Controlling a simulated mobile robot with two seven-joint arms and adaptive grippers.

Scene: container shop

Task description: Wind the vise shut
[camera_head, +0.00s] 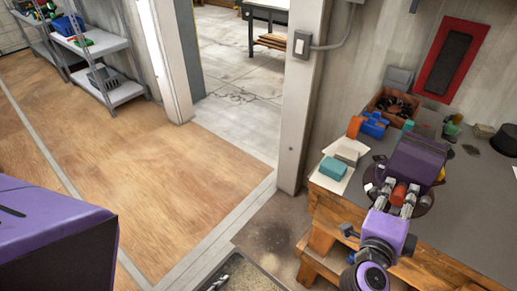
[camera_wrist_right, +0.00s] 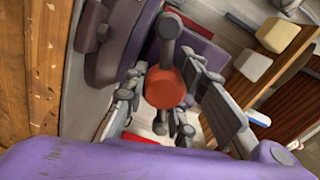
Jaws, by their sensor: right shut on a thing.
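The vise (camera_head: 415,160) is a dark purple block on a round base on the grey workbench, at the right of the head view. Its body also shows in the wrist view (camera_wrist_right: 108,45) at the upper left. The vise handle has a red-orange round end (camera_head: 399,193), which faces the wrist camera (camera_wrist_right: 165,88); a grey bar rises from it. My right gripper (camera_head: 395,197) is shut on the handle, its grey fingers on either side of the red end. The vise jaws and their gap are hidden. My left gripper is out of view.
The workbench (camera_head: 470,215) has a wooden front. Left of the vise lie a teal block (camera_head: 333,168), a beige block (camera_head: 347,155) and a blue item (camera_head: 374,125). A brown bin (camera_head: 393,104) stands behind.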

